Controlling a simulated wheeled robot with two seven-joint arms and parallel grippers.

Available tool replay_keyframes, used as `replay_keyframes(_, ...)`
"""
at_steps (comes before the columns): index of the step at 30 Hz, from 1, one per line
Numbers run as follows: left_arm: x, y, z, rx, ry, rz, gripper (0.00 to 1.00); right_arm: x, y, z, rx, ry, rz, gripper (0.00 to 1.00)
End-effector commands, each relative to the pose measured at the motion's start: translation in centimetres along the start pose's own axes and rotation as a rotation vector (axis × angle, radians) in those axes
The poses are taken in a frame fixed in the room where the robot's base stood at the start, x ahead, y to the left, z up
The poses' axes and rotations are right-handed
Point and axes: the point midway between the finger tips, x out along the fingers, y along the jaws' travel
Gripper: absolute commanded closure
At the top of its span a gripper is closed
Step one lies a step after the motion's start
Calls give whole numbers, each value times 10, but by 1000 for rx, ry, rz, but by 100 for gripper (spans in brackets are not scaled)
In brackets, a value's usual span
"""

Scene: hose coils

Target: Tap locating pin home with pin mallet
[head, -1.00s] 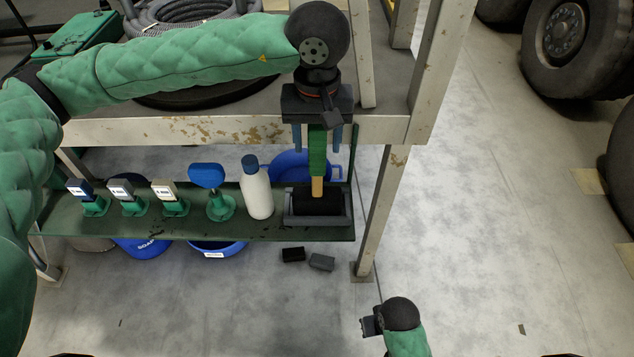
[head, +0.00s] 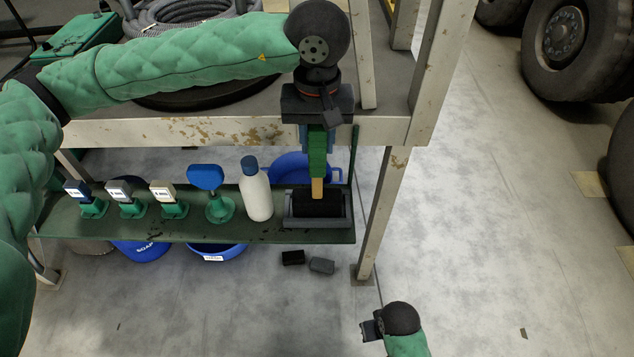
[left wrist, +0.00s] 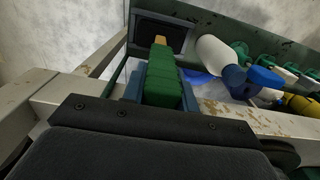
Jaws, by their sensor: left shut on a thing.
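The pin mallet (head: 318,187) stands with its green grip up, a short wooden shaft below it and a black head in a grey open holder (head: 347,207). My left gripper (head: 317,143) points down and is shut on the green grip, which also shows between the blue fingers in the left wrist view (left wrist: 162,80). The mallet head is still down in the holder. My right gripper (head: 369,329) is low in the head view, away from the shelf; its fingers are too small to judge. I cannot pick out a locating pin for certain.
The dark green shelf (head: 150,229) carries a white bottle (head: 257,192), a blue-topped piece in a green base (head: 207,180) and several tags on stands. A frame leg (head: 383,212) stands right of the holder.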

Motion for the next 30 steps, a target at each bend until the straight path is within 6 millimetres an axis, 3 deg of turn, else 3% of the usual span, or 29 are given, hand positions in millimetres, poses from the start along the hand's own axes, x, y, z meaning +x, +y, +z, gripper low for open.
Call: replay_keyframes(30,-12,0,0,0,1,0,100,8,1,1,0,0,0,64)
